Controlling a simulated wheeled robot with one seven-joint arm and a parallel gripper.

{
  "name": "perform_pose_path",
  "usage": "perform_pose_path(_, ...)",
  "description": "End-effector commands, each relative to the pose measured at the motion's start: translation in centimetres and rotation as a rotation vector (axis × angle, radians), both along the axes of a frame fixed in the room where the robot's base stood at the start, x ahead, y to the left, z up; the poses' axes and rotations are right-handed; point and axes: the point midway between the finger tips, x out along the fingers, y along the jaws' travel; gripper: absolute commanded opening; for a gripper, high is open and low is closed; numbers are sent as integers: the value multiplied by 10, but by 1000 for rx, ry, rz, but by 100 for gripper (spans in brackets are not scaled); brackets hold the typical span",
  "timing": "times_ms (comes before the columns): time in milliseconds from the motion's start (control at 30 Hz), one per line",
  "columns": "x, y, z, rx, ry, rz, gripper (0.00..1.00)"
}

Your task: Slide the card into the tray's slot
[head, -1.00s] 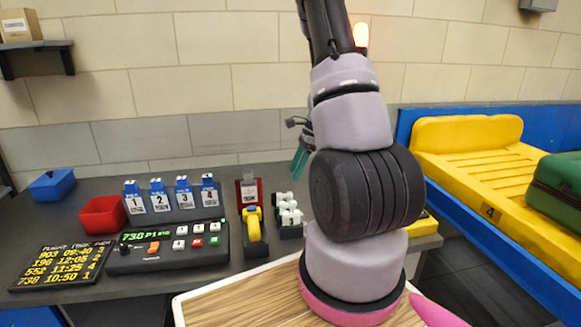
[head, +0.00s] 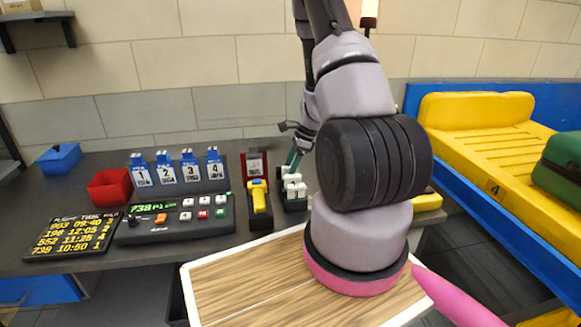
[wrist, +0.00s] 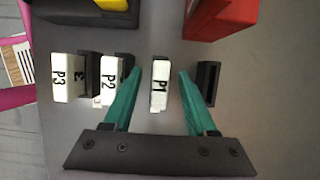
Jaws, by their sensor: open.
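My gripper (wrist: 160,74) has teal fingers, open on either side of a white block marked P1 (wrist: 159,83); I cannot tell if they touch it. White blocks P2 (wrist: 111,82) and P3 (wrist: 69,80) stand to its left in the wrist view. In the head view, my gripper (head: 294,158) is at the white blocks, partly hidden by my arm.
A button console (head: 176,219) reads 738 P1. A flight board (head: 72,236), a red bin (head: 108,187) and a blue bin (head: 60,158) stand left. A yellow-handled device (head: 260,198) is beside the white blocks. A green suitcase (head: 566,170) lies on the yellow tray.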

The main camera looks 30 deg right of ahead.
Motion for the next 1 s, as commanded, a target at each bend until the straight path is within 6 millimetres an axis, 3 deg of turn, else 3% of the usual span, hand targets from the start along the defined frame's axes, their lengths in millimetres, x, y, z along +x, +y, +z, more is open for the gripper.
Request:
perform_pose_path(33, 0, 0, 0, 0, 0, 0, 57)
perform_pose_path(100, 0, 0, 0, 0, 0, 0, 31)
perform_pose_path(200, 0, 0, 0, 0, 0, 0, 0)
perform_pose_path(1000, 0, 0, 19, 0, 0, 0, 0)
